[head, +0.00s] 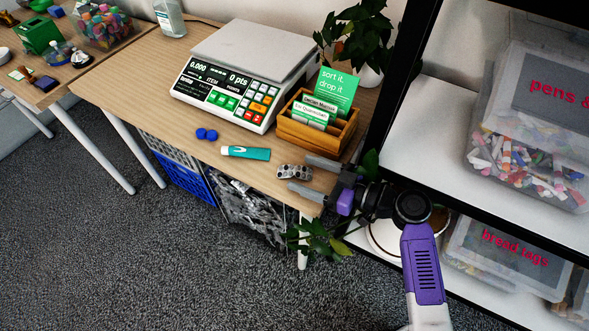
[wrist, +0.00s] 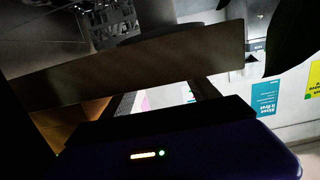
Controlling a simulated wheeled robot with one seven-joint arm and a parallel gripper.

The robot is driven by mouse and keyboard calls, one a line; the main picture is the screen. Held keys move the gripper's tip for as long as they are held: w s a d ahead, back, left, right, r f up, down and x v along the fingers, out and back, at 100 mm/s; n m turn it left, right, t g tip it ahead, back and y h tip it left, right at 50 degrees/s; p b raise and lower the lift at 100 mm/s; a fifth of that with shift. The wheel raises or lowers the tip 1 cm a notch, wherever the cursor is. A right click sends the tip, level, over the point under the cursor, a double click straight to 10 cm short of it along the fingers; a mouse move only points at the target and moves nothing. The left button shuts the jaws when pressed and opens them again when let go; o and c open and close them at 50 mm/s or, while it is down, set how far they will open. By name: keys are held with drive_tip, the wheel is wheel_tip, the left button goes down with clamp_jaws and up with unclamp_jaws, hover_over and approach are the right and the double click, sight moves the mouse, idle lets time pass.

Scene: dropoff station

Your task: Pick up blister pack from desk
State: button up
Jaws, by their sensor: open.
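The blister pack (head: 294,171) is a small silvery-grey strip with dark dots, lying near the front right edge of the wooden desk (head: 150,75). My gripper (head: 302,174) shows in the head view with its two grey fingers spread apart and pointing left. One finger appears behind the pack and the other in front of it. The pack shows between them; I cannot tell whether either finger touches it. In the dark wrist view the fingers and the pack cannot be made out clearly.
A wooden card box (head: 318,126) and a scale (head: 236,85) stand behind. A black-framed shelf (head: 420,110) is close on the right. Plant leaves (head: 318,238) hang below the desk edge.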

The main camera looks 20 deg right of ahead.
drive_tip(key=shift+w+a+f, duration=0.1)
drive_tip(key=shift+w+a, duration=0.25)
drive_tip(key=shift+w, duration=0.1)
clamp_jaws()
